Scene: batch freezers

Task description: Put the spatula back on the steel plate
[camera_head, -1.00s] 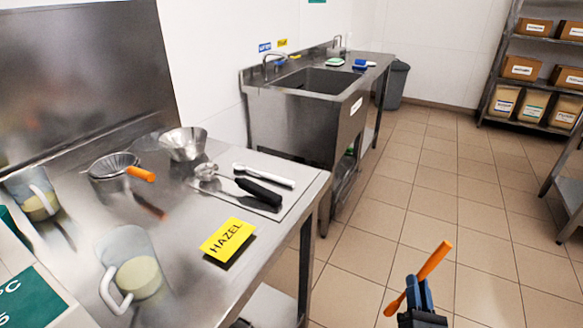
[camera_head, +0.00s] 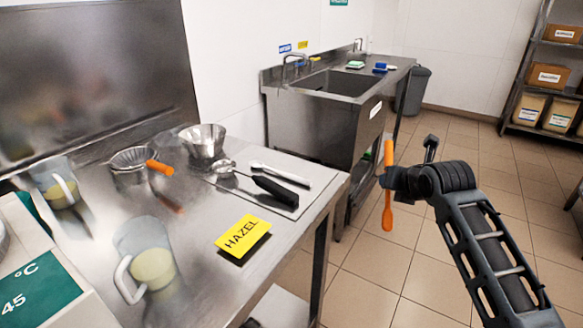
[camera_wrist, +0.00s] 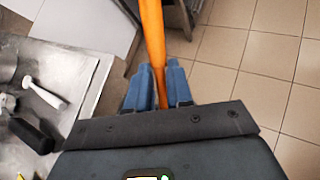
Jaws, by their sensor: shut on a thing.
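The orange spatula (camera_head: 388,215) is held upright by my gripper (camera_head: 387,180), which is over the floor to the right of the worktable. In the wrist view, the spatula's orange shaft (camera_wrist: 152,35) passes between the blue fingers of my gripper (camera_wrist: 160,88), which are shut on it. The steel plate (camera_head: 305,198) lies on the right end of the table, left of my gripper and apart from it. A white utensil (camera_head: 281,175) and a black-handled scoop (camera_head: 275,189) lie on the plate. In the wrist view the plate (camera_wrist: 78,72) shows at left.
A yellow HAZEL card (camera_head: 242,234) lies in front of the plate. A steel bowl (camera_head: 203,142), an orange-handled strainer (camera_head: 132,158) and a jug (camera_head: 150,265) stand to its left. A sink unit (camera_head: 320,120) is behind. Open tiled floor lies right of the table.

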